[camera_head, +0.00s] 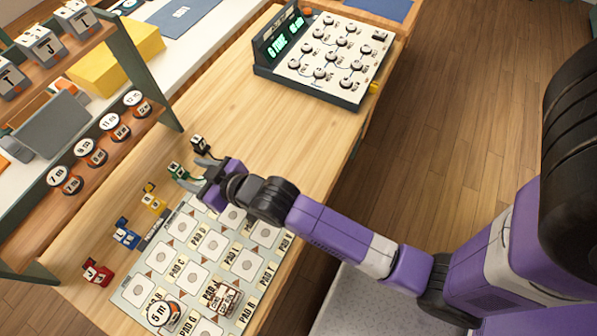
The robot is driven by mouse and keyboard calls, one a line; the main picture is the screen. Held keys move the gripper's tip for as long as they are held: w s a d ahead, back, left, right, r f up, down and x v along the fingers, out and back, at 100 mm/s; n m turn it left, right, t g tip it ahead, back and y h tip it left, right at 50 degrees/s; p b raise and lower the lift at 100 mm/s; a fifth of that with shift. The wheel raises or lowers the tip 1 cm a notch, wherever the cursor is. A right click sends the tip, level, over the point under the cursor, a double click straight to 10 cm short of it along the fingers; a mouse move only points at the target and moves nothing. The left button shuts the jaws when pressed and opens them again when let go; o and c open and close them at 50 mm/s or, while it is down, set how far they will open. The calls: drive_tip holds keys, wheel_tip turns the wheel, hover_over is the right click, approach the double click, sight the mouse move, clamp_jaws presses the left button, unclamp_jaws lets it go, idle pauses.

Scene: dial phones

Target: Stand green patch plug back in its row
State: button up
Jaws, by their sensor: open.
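The green patch plug (179,171) is at the left edge of the wooden table, in line between the black plug (200,145) and the yellow plug (153,198). It appears upright, but its base is too small to judge. My gripper (196,173) is open, just right of the green plug, with its fingers pointing toward it. I cannot tell whether a finger touches the plug. The row continues toward the front with the blue plug (126,233) and the red plug (97,272).
A board of labelled pads (186,268) lies beneath my arm, with a round "5 m" piece (163,313) and a brown block (223,297) on it. A dial panel (325,58) stands at the back. A shelf with round pieces (92,152) stands left. Bare table lies between plugs and panel.

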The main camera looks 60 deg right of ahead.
drive_tip(key=s, duration=0.7)
drive_tip(key=s+f, duration=0.1)
drive_tip(key=s, duration=0.3)
drive_tip(key=v, duration=0.4)
drive_tip(key=f+v, duration=0.1)
drive_tip(key=v, duration=0.2)
drive_tip(key=shift+s, duration=0.3)
drive_tip(key=s+r+t, duration=0.1)
drive_tip(key=s+r, duration=1)
drive_tip(key=s, duration=0.4)
drive_tip(key=shift+s, duration=0.2)
drive_tip(key=shift+d, duration=0.1)
